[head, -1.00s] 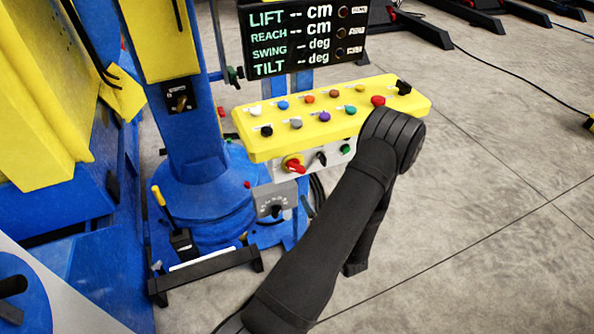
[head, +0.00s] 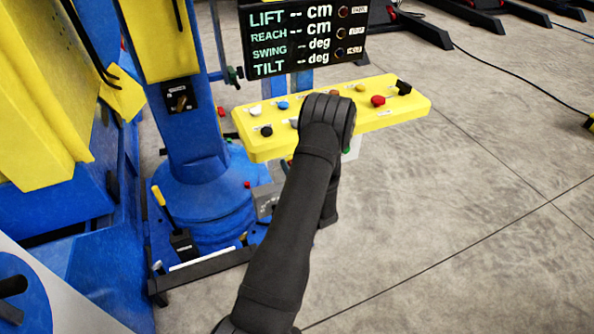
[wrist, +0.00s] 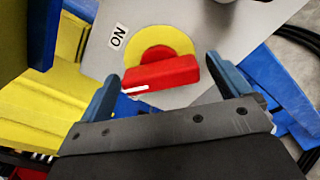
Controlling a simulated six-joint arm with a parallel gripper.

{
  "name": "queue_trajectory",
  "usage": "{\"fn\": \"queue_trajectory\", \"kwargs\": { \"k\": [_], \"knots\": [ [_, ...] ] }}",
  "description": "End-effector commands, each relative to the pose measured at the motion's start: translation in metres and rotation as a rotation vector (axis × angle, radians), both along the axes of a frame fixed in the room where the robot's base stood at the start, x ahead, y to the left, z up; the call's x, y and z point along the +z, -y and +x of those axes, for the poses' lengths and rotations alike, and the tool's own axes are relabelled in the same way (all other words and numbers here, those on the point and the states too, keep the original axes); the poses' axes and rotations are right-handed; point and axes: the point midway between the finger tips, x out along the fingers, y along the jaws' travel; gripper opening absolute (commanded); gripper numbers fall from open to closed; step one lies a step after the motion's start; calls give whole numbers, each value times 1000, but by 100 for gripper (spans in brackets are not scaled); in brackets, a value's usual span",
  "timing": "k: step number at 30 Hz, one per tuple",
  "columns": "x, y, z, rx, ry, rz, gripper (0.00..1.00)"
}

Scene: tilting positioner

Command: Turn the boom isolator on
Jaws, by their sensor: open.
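In the wrist view, a red rotary handle (wrist: 160,73) sits on a yellow disc (wrist: 185,40) on a grey plate. A white mark shows on the handle's left end, and an "ON" label (wrist: 118,37) is up and left of the disc. I cannot read a name for this switch. My gripper (wrist: 161,69) is open, with one finger on each side of the handle. The handle lies across the gap, apart from the fingers as far as I can see. In the head view, my arm hides this switch and the gripper.
In the head view, a yellow button panel (head: 405,112) overhangs the switch area, below a display (head: 303,38). A blue column (head: 192,130) with a black rotary switch (head: 179,97) stands to the left. Black cables (wrist: 296,80) hang at the wrist view's right. Open floor is at right.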

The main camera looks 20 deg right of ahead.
Motion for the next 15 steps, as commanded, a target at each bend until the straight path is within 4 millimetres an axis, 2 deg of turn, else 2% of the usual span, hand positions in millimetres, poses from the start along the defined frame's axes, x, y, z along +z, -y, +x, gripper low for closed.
{"fn": "queue_trajectory", "kwargs": {
  "k": [9, 15],
  "knots": [
    [0, 0, 2, -1, -1, 0, 93],
    [0, 0, 2, -1, -1, 0, 53]
  ]
}}
